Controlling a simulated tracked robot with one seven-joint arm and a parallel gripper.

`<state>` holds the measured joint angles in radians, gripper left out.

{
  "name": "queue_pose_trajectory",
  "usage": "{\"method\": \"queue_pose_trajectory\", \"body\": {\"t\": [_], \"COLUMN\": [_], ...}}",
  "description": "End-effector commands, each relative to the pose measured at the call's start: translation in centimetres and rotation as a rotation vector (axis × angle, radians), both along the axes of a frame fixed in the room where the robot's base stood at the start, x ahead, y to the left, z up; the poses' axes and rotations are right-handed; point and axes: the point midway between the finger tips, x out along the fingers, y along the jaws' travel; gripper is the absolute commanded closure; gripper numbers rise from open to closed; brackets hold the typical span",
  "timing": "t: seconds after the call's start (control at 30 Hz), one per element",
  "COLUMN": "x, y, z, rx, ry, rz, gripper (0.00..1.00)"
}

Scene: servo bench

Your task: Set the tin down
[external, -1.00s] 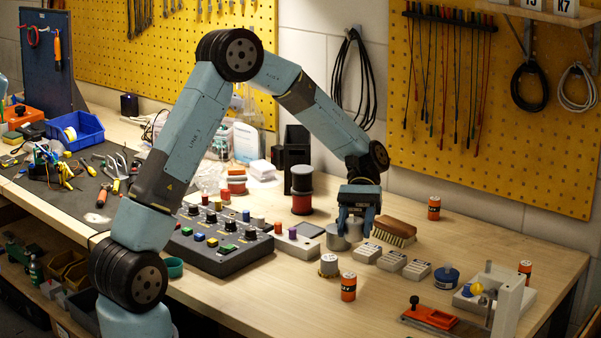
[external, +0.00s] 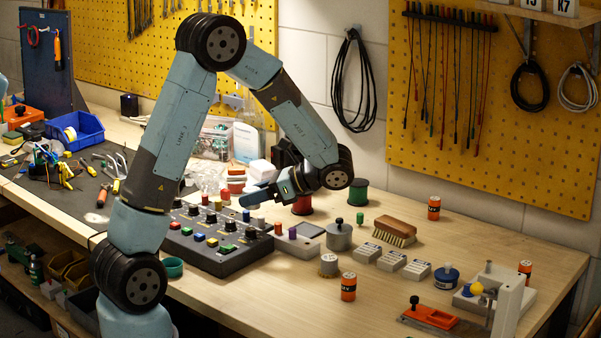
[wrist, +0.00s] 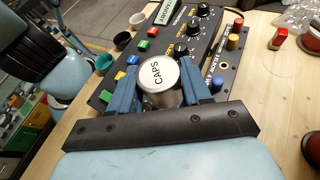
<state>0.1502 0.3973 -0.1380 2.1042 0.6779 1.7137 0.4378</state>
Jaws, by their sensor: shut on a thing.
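The tin (wrist: 158,74), a metal cylinder with a white lid marked CAPS, sits between the two blue fingers of my gripper (wrist: 160,84) in the wrist view. The fingers are shut on its sides, with the lid facing the camera. In the external view my gripper (external: 250,200) points left over the back right part of the dark control box (external: 215,247). There the tin is hidden behind the finger and cannot be made out.
The control box bears several knobs and coloured buttons.

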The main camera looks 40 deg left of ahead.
Motion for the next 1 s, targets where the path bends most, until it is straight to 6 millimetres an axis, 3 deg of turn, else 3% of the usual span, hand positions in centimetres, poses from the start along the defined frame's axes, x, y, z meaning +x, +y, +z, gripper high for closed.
{"method": "queue_pose_trajectory", "body": {"t": [0.2,0.4,0.93,1.0], "x": [0.0,0.4,1.0,1.1], "y": [5.0,8.0,10.9,10.8], "z": [2.7,4.9,7.8,6.7], "rx": [0.001,0.001,0.000,-0.002], "ry": [-0.005,-0.005,-0.006,-0.001], "rz": [-0.298,-0.494,-0.721,-0.717], "gripper": [0.83,0.83,0.83,0.83]}}
